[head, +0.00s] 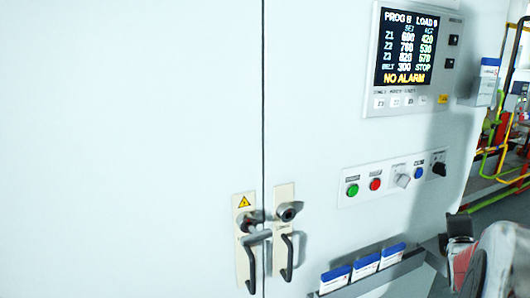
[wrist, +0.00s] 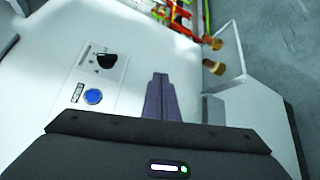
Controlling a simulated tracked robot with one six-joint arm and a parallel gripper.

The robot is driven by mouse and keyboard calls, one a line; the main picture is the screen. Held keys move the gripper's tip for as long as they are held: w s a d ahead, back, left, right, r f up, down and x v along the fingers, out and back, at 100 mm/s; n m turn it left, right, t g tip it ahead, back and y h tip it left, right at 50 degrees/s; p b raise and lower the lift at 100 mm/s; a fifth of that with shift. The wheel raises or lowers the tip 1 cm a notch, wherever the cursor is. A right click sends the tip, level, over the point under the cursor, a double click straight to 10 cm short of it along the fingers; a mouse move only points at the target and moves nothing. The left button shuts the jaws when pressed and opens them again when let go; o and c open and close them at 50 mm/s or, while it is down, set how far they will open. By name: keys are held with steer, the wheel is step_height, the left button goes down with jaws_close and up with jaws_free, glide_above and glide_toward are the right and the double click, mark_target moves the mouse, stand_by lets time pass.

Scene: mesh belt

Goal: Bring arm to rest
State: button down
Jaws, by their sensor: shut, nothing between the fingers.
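My gripper (wrist: 160,80) shows in the wrist view as dark, narrow fingers pressed together, shut with nothing between them. It points toward the pale cabinet front. A blue round button (wrist: 93,97) and a black rotary knob (wrist: 107,60) lie to its left in that view. In the head view, part of my arm shows at the lower right edge; the fingertips cannot be made out there.
A white cabinet (head: 130,130) fills most of the head view. It carries door handles (head: 286,255), a display (head: 404,47) reading NO ALARM, a button strip (head: 395,178) and a ledge with blue-and-white boxes (head: 366,266). Coloured pipes (head: 500,135) stand beyond its right edge.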

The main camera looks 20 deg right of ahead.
steer(key=s+a+f+m+g+y, duration=0.25)
steer(key=a+f+m, duration=0.25)
steer(key=a+m, duration=0.3)
steer(key=s+a+f+m+g+y, duration=0.1)
steer(key=a+f+m+g+y, duration=0.3)
steer(key=a, duration=0.7)
steer(key=s+a+r+y, duration=0.1)
steer(key=s+a+y, duration=0.1)
steer(key=a, duration=1.3)
steer(key=s+a+r+t+y, duration=0.1)
steer(key=s+a+r+y, duration=0.1)
steer(key=a, duration=1.4)
steer(key=shift+s+y, duration=0.55)
steer(key=shift+s, duration=0.15)
